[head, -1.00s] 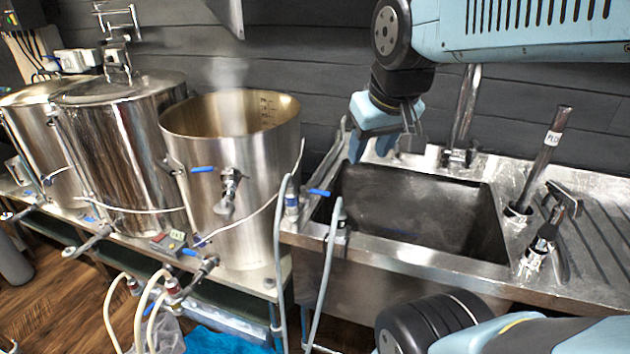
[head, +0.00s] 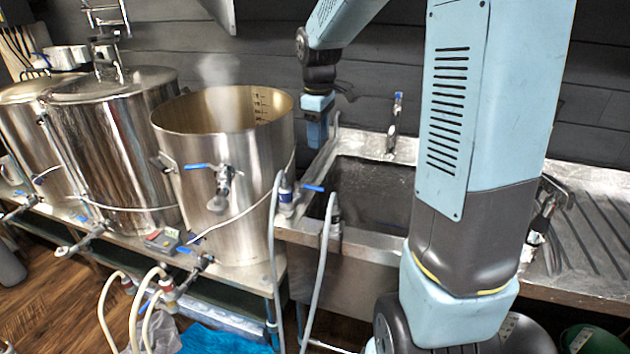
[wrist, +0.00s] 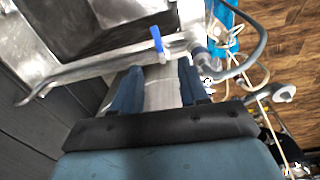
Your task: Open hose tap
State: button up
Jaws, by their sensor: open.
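The hose tap (head: 286,192) is at the left front corner of the sink, with a grey hose hanging from it. Its blue lever (head: 314,188) sticks out to the right toward the basin. In the wrist view the blue lever (wrist: 157,42) lies ahead of my fingertips, roughly between their lines and apart from them. My gripper (head: 317,138) points down near the back left of the sink, between the sink and the open kettle. In the wrist view my gripper (wrist: 157,78) is open, with nothing between its fingers.
The sink (head: 365,195) is right of the tap, partly covered by my arm. The open steaming kettle (head: 225,150) stands close on the left, with its own blue-levered valve (head: 222,178). A second grey hose (head: 322,260) rises at the sink's front edge.

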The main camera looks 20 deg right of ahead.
jog(key=w+f, duration=0.2)
jog(key=n, duration=0.1)
send_near(317, 188)
jog(key=f, duration=0.8)
jog(key=shift+w+d, duration=0.1)
jog(key=shift+w, duration=0.25)
jog(key=shift+c, duration=0.3)
grip_shut()
